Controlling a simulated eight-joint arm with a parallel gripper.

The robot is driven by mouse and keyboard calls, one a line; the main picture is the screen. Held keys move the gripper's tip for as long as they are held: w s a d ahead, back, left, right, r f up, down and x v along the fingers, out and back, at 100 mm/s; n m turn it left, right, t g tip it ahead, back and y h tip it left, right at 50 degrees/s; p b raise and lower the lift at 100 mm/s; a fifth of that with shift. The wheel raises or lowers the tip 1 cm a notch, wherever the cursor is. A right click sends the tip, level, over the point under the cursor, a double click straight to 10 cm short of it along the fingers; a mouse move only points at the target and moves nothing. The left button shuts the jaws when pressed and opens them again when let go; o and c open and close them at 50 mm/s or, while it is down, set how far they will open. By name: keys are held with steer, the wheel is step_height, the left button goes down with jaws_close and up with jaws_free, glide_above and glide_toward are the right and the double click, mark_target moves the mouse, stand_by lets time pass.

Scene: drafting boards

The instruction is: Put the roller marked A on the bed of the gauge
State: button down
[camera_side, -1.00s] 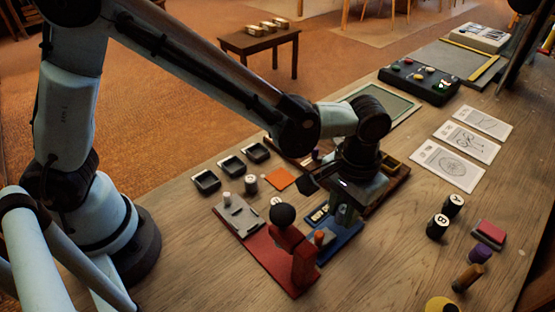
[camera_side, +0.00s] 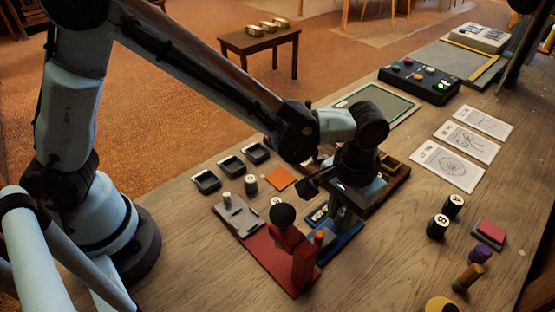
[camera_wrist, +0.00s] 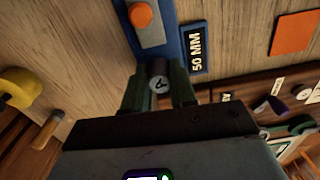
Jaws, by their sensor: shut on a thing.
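My gripper (camera_wrist: 158,92) is shut on a small grey roller (camera_wrist: 159,84), whose end mark looks like an A in the wrist view. In the side view my gripper (camera_side: 345,205) is low over the blue gauge (camera_side: 347,238), and the roller is hidden there. The wrist view shows the gauge's blue base (camera_wrist: 124,30), a grey part (camera_wrist: 151,37), an orange knob (camera_wrist: 141,15) and a "50 MM" plate (camera_wrist: 196,48). The roller is at the near end of this base; I cannot tell whether it touches the bed.
A red stand with a dark ball knob (camera_side: 282,214) is close left of my gripper. A black roller marked A (camera_side: 453,206) and one marked B (camera_side: 437,227) stand at the right. Black trays (camera_side: 206,182) and an orange square (camera_side: 281,179) lie left.

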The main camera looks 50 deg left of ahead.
steer(key=shift+f, duration=0.5)
stand_by(0.6)
steer(key=c, duration=0.8)
jaws_free()
steer(key=o, duration=0.3)
steer(key=shift+r, duration=0.1)
steer(key=shift+r, duration=3.45)
